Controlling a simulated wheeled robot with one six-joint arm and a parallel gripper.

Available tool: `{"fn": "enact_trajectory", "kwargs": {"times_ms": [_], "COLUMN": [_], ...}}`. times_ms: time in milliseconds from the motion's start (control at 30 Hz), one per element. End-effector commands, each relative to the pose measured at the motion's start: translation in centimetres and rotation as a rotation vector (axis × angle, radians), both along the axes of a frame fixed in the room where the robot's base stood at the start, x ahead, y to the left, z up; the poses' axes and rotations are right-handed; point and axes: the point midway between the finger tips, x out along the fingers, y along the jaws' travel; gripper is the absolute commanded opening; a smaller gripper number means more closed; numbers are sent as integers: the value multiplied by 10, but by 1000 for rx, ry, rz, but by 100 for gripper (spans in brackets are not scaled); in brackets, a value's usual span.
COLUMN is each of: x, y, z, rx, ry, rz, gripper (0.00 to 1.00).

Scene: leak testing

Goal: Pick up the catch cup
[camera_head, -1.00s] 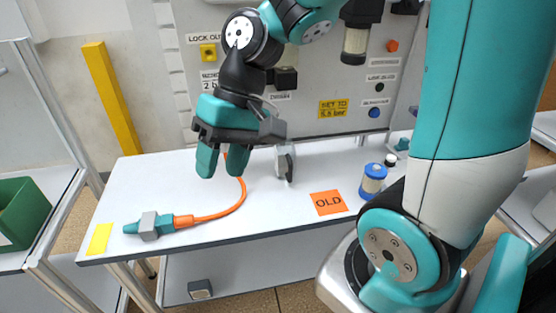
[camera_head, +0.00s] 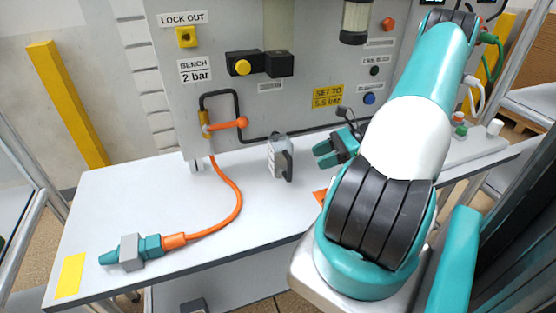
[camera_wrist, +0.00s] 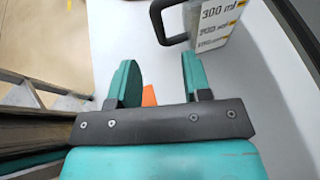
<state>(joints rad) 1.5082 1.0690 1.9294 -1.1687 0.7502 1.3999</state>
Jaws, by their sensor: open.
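The catch cup (camera_head: 275,158) is a grey, clear-walled cup with a dark handle, upright on the white bench top near the panel. In the wrist view the catch cup (camera_wrist: 222,28) is at the upper right, with "300 ml" and lower marks on its side. Its black handle reaches left, beyond the fingertips. My gripper (camera_head: 326,154) is just right of the cup in the head view, fingers pointing left towards it. In the wrist view my gripper (camera_wrist: 160,68) is open and empty, apart from the cup.
An orange hose (camera_head: 235,195) runs from the panel to a teal and grey fitting (camera_head: 131,252) at front left, near a yellow square (camera_head: 70,275). An orange card (camera_head: 320,197) is partly hidden by my arm. The grey panel (camera_head: 225,108) stands behind.

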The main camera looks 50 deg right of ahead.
Motion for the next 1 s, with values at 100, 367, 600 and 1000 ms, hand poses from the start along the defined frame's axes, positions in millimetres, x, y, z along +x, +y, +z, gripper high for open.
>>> {"fn": "enact_trajectory", "kwargs": {"times_ms": [100, 367, 600, 1000], "x": [15, 32, 53, 63], "y": [17, 35, 61, 70], "z": [-6, -17, -29, -37], "rx": [3, -1, 1, -3], "ry": [0, 0, 1, 0], "rz": [6, 6, 10, 7], "gripper": [45, 45, 45, 42]}}
